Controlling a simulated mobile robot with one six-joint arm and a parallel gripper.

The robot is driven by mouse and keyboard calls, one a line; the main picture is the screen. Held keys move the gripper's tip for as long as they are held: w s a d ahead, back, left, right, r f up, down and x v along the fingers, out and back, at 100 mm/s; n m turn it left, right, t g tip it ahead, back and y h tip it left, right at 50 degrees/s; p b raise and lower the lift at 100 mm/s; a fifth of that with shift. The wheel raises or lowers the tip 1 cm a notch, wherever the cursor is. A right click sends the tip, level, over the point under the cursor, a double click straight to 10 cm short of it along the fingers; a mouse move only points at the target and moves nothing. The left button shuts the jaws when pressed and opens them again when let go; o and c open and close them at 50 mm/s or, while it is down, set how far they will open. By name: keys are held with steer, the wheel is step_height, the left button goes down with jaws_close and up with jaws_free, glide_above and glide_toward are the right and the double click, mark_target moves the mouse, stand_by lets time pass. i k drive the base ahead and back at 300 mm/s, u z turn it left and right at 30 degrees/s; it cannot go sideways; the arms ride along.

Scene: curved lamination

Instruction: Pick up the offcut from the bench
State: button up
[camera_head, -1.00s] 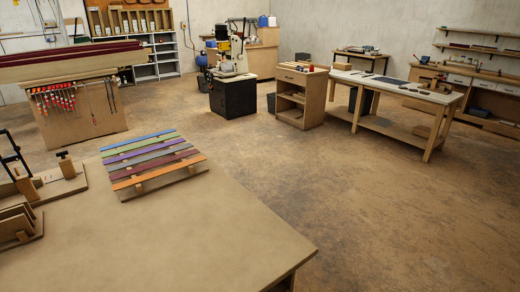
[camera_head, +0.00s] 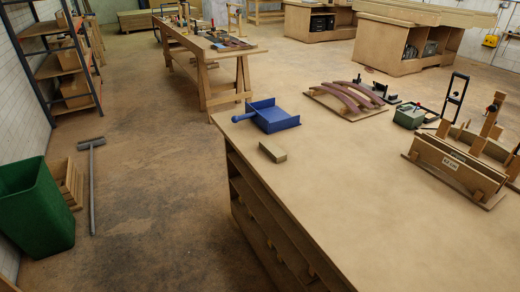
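Nothing covers the block. My gripper is not in view.
Curved reddish pieces (camera_head: 350,97) on a board, a green box (camera_head: 409,116) and a wooden rack (camera_head: 455,168) stand along the bench's back and right. The bench's front is clear. On the floor at left are a green bin (camera_head: 35,208) and a broom (camera_head: 91,185).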

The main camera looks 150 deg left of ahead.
mark_target(275, 154)
steer(key=z, duration=0.25)
steer(key=k, duration=0.2)
steer(key=u, duration=2.55)
steer(key=k, duration=0.2)
steer(key=u, duration=1.9)
steer(key=k, duration=0.3)
steer(key=u, duration=1.2)
